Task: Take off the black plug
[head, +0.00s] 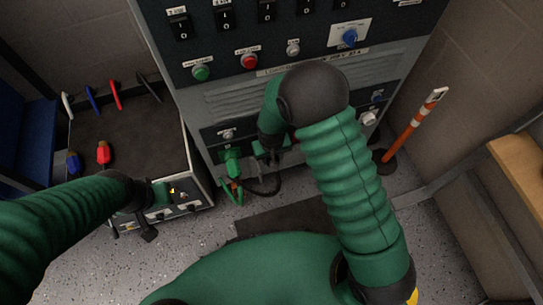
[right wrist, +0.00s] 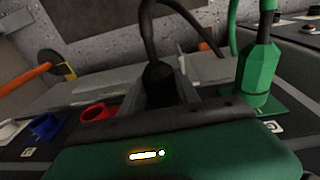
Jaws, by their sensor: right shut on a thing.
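The black plug (right wrist: 160,85) shows in the right wrist view with its black cable arching up and to the right. My right gripper (right wrist: 172,93) is shut on it, with grey fingers either side of its body. The plug's lower end is hidden, so I cannot tell whether it sits in its socket. In the head view my right gripper (head: 271,151) is low at the cabinet front, partly hidden by my arm, with the black cable (head: 265,189) looping below. My left gripper (head: 150,215) is over the front of the cart at left; its fingers are unclear.
A green plug (right wrist: 258,75) stands upright right of the black one. Red (right wrist: 98,112), blue (right wrist: 48,125) and white (right wrist: 10,130) sockets lie left. The cart (head: 145,125) holds red (head: 103,153) and blue (head: 73,162) plugs. An orange-white post (head: 412,125) stands right of the cabinet.

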